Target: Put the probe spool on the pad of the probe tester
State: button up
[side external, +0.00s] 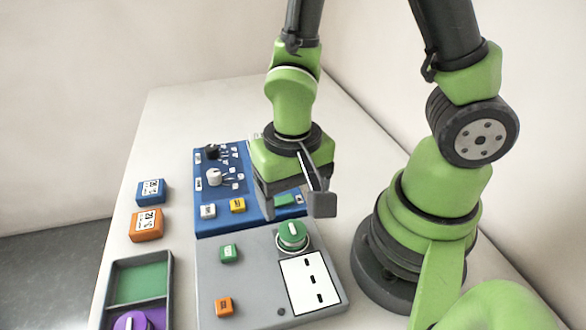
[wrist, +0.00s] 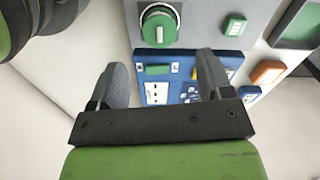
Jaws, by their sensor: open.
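No object carries a readable probe label, so I cannot tell for sure which is the probe spool or the tester. A purple round piece (side external: 131,321) with a white mark sits in the dark tray at the lower left, cut off by the picture edge. The blue panel (side external: 232,219) carries a white knob-like piece (side external: 214,177), a black one (side external: 212,152) and a green rectangle (side external: 285,200). That green rectangle also shows in the wrist view (wrist: 157,69). My gripper (side external: 293,204) is open and empty above the blue panel's right side; the wrist view shows its spread fingers (wrist: 162,72).
A grey panel (side external: 255,270) in front bears a green dial (side external: 292,236), green and orange buttons and a white slotted plate (side external: 310,282). Blue (side external: 151,191) and orange (side external: 146,225) display boxes stand left. The tray (side external: 113,280) has a green compartment. The table's back is clear.

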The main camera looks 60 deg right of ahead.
jog(key=s+d+r+n+t+y, duration=0.1)
jog(key=r+t, duration=0.2)
jog(key=r, duration=0.7)
jog(key=s+d+r+n+t+y, duration=0.1)
jog(key=r+t, duration=0.3)
jog(key=r, duration=0.6)
jog(key=shift+s+d+n, duration=0.4)
jog(key=shift+s+d, duration=0.3)
jog(key=shift+d, duration=0.05)
dwell(0.9)
